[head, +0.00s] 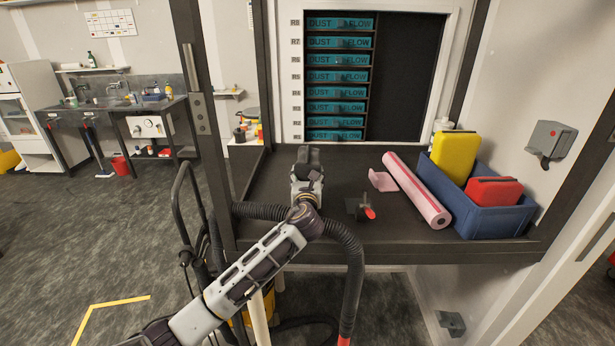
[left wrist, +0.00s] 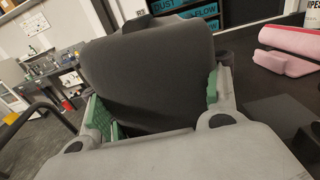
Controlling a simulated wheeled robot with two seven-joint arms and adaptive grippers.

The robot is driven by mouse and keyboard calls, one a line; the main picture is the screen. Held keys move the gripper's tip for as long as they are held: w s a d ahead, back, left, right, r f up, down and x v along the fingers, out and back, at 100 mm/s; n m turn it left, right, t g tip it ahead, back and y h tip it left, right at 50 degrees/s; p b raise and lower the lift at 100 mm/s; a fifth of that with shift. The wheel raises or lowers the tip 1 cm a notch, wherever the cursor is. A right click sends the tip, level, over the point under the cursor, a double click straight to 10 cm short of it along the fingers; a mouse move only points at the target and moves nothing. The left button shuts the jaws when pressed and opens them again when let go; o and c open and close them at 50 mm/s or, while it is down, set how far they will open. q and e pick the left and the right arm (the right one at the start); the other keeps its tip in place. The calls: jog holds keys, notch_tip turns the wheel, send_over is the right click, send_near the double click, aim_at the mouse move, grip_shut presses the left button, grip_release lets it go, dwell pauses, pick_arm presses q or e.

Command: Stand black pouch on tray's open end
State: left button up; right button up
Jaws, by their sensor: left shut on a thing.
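My left gripper (head: 307,176) is shut on the black pouch (head: 308,157) above the left part of the dark bench. In the left wrist view the black pouch (left wrist: 150,75) stands up between the two green-padded fingers and hides much of what is behind it. The blue tray (head: 492,220) is at the right end of the bench, well apart from my gripper. It holds a yellow pouch (head: 453,157) toward the back and a red pouch (head: 494,190) toward the front right. Their bulk hides most of the tray's floor. My right gripper is not in view.
A pink roll (head: 416,190) lies slantwise between my gripper and the tray. A small dark fitting with a red handle (head: 368,212) sits at the bench front. A rack with teal labels (head: 338,77) is behind. A white bottle (head: 441,124) stands behind the yellow pouch.

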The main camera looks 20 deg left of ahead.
pick_arm(q)
jog(key=o, duration=1.7)
jog(key=shift+f, duration=0.1)
jog(key=shift+s, duration=0.15)
jog(key=v, duration=1.1)
jog(key=shift+s+d+b, duration=0.2)
jog(key=shift+s+b, duration=0.15)
jog(key=shift+b, duration=0.1)
